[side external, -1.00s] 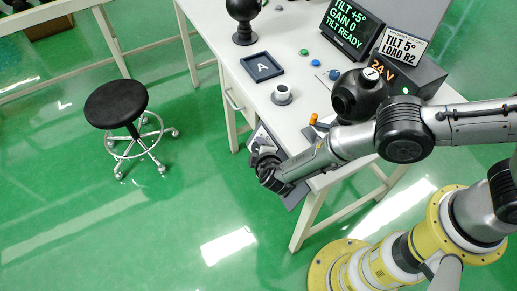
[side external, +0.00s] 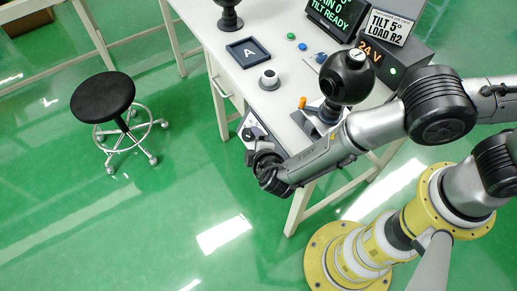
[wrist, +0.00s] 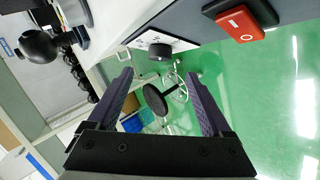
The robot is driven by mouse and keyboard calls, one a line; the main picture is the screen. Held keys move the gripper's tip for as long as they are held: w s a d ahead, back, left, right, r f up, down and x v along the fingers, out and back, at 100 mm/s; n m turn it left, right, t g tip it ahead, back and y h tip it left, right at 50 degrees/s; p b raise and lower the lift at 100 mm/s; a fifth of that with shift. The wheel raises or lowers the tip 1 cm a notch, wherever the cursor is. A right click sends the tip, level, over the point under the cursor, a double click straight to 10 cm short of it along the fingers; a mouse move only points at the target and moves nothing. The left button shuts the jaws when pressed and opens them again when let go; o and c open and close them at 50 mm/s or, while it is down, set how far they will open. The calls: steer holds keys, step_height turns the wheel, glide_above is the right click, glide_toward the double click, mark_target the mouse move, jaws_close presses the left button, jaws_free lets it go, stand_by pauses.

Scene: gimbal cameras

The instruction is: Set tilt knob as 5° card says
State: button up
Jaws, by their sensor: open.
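The tilt knob is most likely the black round knob (wrist: 160,51) on a white marked plate (wrist: 152,40) on the table's front face, in the wrist view. My gripper (wrist: 160,76) is open and empty there, with the knob beyond the gap between its fingertips and apart from them. In the side view my gripper (side external: 268,172) is at the table's front edge, beside the plate (side external: 252,129); its fingers are hard to make out. The card (side external: 390,27) reads "TILT 5° LOAD R2". The display (side external: 335,17) is cut off at the top and shows "TILT READY".
A black ball-shaped gimbal head (side external: 348,76) stands on the table by my arm. A red rocker switch (wrist: 240,23) lies right of the knob. A dark tray marked A (side external: 248,52) and a white cup-like part (side external: 269,79) are on the table. A stool (side external: 103,97) stands on open floor.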

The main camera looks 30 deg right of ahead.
steer(key=v, duration=0.5)
steer(key=shift+s, duration=0.1)
